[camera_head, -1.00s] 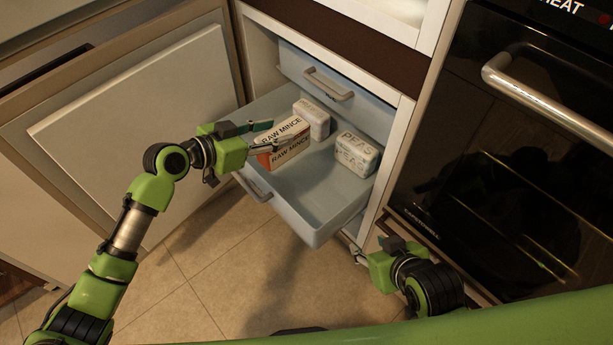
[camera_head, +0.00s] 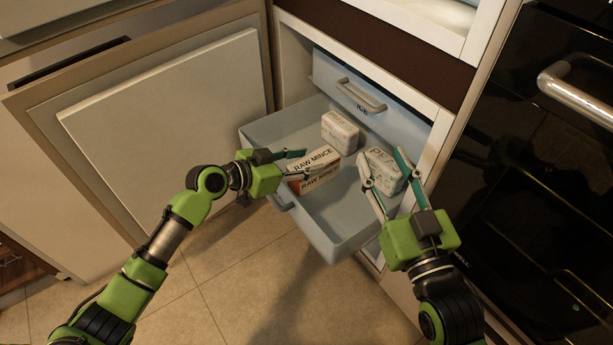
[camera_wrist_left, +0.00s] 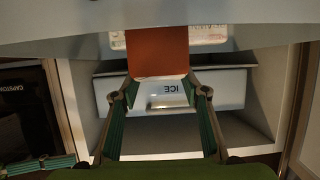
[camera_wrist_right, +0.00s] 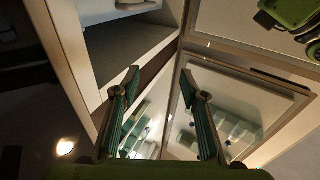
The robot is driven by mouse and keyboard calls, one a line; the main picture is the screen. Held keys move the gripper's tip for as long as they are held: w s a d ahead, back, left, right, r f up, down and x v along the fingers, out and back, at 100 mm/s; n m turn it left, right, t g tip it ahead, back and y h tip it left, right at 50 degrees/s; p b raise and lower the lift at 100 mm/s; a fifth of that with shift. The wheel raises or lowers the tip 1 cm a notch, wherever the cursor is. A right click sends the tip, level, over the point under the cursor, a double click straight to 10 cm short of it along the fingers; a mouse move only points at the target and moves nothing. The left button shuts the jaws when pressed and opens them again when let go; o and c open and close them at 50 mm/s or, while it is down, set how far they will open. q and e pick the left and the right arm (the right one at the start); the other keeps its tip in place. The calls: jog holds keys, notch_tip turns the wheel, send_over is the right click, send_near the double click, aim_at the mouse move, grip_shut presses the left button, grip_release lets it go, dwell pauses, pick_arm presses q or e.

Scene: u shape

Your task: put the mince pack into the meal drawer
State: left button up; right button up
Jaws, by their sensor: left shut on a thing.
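The mince pack (camera_head: 312,167), white and red-orange with "RAW MINCE" lettering, is over the open lower drawer (camera_head: 338,240). I cannot tell if it rests on the drawer floor. My left gripper (camera_head: 312,162) is shut on its near end. In the left wrist view the pack's plain orange-red end (camera_wrist_left: 157,52) shows between the fingertips. My right gripper (camera_head: 383,167) is open, its fingers reaching up in front of the drawer's right side and overlapping the peas pack (camera_head: 384,163) in the picture. No label shows on the open drawer.
A whitish pack (camera_head: 340,131) lies at the drawer's back. A closed drawer labelled ICE (camera_head: 335,84) is above. An open cabinet door (camera_head: 170,125) stands on the left and a black oven (camera_head: 530,150) on the right. The drawer's front part is bare.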

pick_arm(q)
jog(key=shift+f, duration=0.55)
notch_tip(320, 180, down, 3)
jog(key=shift+f+b, duration=0.15)
jog(key=shift+b, duration=0.7)
pick_arm(e)
notch_tip(320, 180, up, 9)
jog(key=s+t+y, duration=0.1)
jog(key=s+t, duration=0.1)
jog(key=t, duration=0.3)
jog(key=shift+s+a+y, duration=0.25)
jog(key=shift+s+y, duration=0.05)
jog(key=shift+s, duration=0.05)
pick_arm(q)
jog(key=shift+f, duration=0.1)
pick_arm(e)
jog(key=shift+s+r, duration=0.25)
jog(key=shift+s+r+t, duration=0.2)
jog(key=shift+r+t, duration=0.05)
jog(key=shift+t, duration=0.15)
